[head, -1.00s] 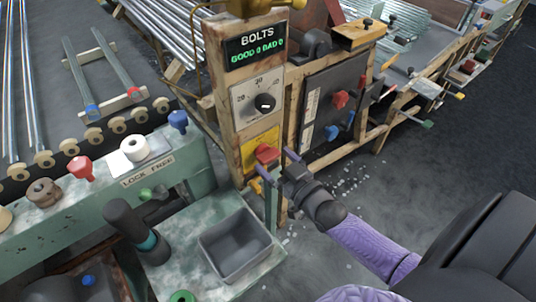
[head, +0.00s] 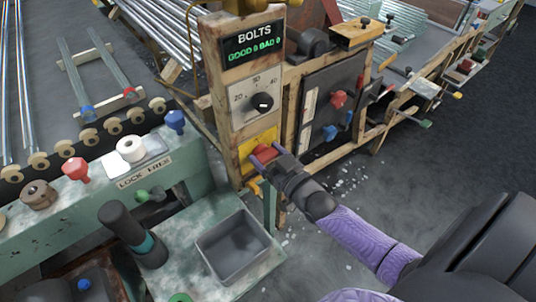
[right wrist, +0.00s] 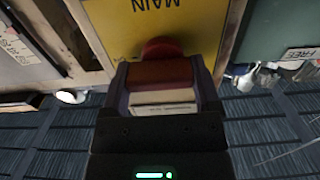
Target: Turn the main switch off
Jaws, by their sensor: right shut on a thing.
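The main switch has a red handle (head: 264,152) on a yellow plate (head: 258,141) low on the wooden post. In the right wrist view the red handle (right wrist: 160,73) lies between my fingers, below the yellow plate (right wrist: 160,25) marked MAIN, which appears upside down. My right gripper (head: 263,156) is shut on the red handle, one finger on each side. Its fingers also show in the right wrist view (right wrist: 160,85). The handle's underside is partly hidden by the gripper. My left gripper is not in view.
Above the switch are a dial (head: 262,102) and a BOLTS display (head: 253,45). A dark panel (head: 330,105) with red and blue knobs stands to the right. A grey bin (head: 234,246) sits below left on the green bench (head: 175,275).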

